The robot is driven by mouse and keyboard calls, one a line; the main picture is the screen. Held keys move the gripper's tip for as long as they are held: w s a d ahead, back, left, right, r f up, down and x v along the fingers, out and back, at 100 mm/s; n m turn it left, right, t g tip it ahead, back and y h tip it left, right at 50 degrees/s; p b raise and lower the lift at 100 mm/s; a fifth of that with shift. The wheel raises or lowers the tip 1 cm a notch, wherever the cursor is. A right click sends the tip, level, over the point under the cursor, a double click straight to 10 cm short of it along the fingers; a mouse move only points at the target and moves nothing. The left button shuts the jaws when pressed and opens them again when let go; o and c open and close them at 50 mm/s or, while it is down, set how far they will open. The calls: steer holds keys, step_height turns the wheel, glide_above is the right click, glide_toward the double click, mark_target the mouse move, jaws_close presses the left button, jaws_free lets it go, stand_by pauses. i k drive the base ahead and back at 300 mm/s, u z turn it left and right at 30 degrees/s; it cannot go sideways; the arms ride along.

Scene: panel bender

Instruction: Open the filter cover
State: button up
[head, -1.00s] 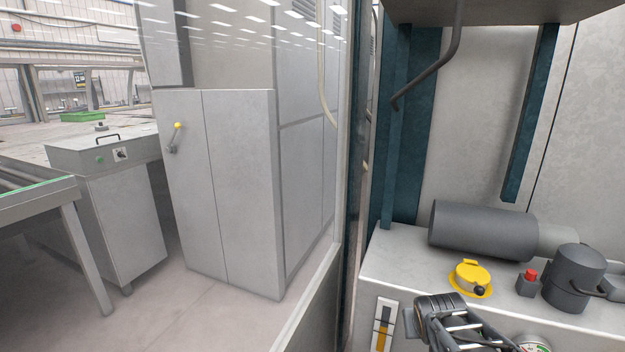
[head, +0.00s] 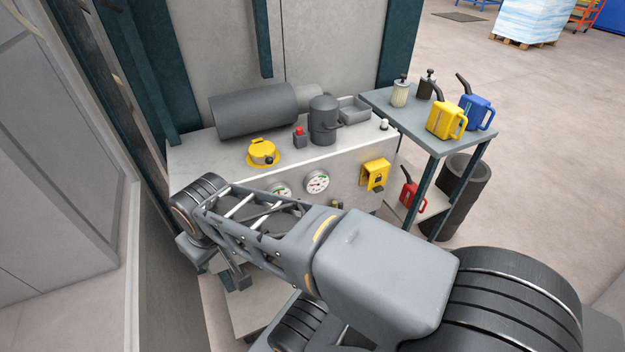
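A dark grey canister with a lid and a side handle (head: 325,118) stands upright on top of the light grey tank (head: 205,160). It looks like the filter housing, with its cover seated on top. A yellow round cap (head: 262,153) with a dark knob sits to its left, with a small red button on a dark block (head: 299,137) between them. My arm crosses in front of the tank from the lower right. My gripper (head: 236,278) seems to hang below the arm's far end at the left, apart from the canister. Its fingers are not clear.
A large grey motor cylinder (head: 253,110) lies behind the cap. Gauges (head: 316,182) and a yellow box (head: 375,174) are on the tank front. A side table (head: 408,119) holds filter elements (head: 400,92) and yellow and blue cans (head: 446,121). A dark bin (head: 463,190) stands beside it.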

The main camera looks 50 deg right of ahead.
mark_target(323, 108)
steer(key=z, duration=1.65)
